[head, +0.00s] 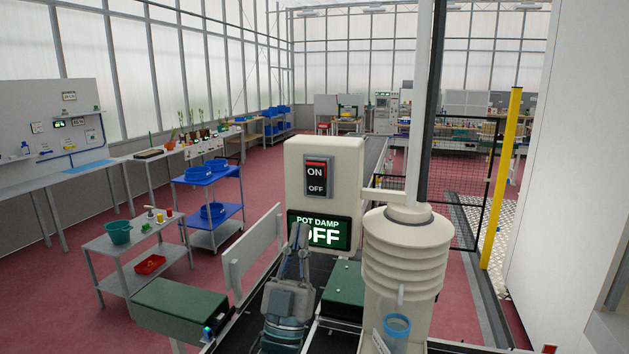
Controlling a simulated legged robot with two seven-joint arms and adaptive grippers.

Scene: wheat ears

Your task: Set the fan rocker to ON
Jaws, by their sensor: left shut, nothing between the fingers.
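The fan rocker (316,178) is a dark switch with ON on its upper half, OFF on its lower half and a red strip along its top. It sits on the front of a cream box (350,160). Below it a green-lit display (319,230) reads "POT DAMP OFF", its left edge partly hidden by my gripper. My left gripper (299,229) is shut and empty, fingers pointing up, in front of the display's left side and below the rocker. In the picture it does not overlap the rocker. My right gripper is not in view.
A cream ridged cylinder (403,255) with a pole stands close on the right, with a blue ring-like part (397,328) low on its front. Space before the rocker looks clear.

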